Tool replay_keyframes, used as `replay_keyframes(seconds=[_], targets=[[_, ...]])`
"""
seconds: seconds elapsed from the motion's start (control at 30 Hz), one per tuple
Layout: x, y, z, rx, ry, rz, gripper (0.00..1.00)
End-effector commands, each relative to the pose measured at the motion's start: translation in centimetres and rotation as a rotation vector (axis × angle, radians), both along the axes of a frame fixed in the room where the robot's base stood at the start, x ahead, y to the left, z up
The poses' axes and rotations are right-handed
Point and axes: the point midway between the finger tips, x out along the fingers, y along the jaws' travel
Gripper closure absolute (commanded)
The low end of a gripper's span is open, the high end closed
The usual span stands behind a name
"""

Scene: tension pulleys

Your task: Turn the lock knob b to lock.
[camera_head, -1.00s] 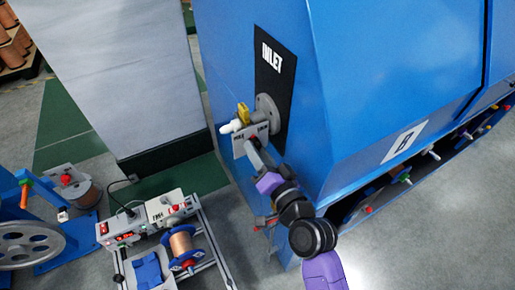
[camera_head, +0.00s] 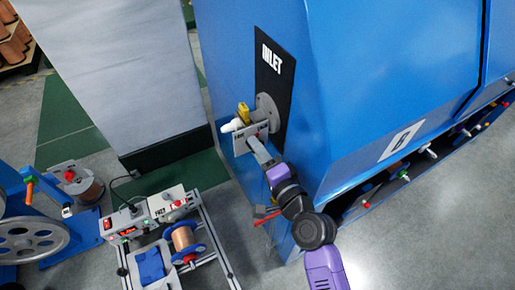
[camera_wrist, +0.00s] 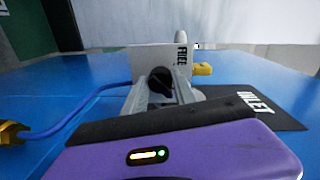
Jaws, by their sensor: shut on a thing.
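The lock knob (camera_wrist: 160,80) shows in the wrist view as a dark round shape in front of a light plate (camera_wrist: 137,62). The plate carries the word FREE at its right side; my gripper covers part of it. My gripper (camera_wrist: 162,88) has its grey fingers shut on the knob, one on each side. In the head view my gripper (camera_head: 257,149) reaches the labelled plate (camera_head: 239,144) on the blue machine's inlet. The knob is hidden there behind my fingers, and its pointing cannot be read.
A round grey flange (camera_head: 268,108), a yellow fitting (camera_head: 243,112) and a white tip (camera_head: 229,126) sit close to the plate. The blue machine (camera_head: 350,80) fills the right. A bench device with a copper spool (camera_head: 183,240) stands below left. A blue hose (camera_wrist: 85,107) runs at left in the wrist view.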

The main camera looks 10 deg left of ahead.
Motion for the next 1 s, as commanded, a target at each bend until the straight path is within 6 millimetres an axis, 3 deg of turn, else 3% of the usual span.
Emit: replay_keyframes(seconds=[0.37, 0.4, 0.5, 0.83, 1.0], targets=[[0.1, -0.1, -0.1, 0.005, 0.004, -0.003, 1.00], [0.1, -0.1, -0.1, 0.005, 0.004, -0.003, 0.65], [0.1, -0.1, 0.0, 0.005, 0.005, -0.002, 0.46], [-0.1, -0.1, 0.0, 0.005, 0.003, -0.001, 0.45], [-1.4, -1.0, -0.1, 0.004, 0.004, -0.002, 0.45]])
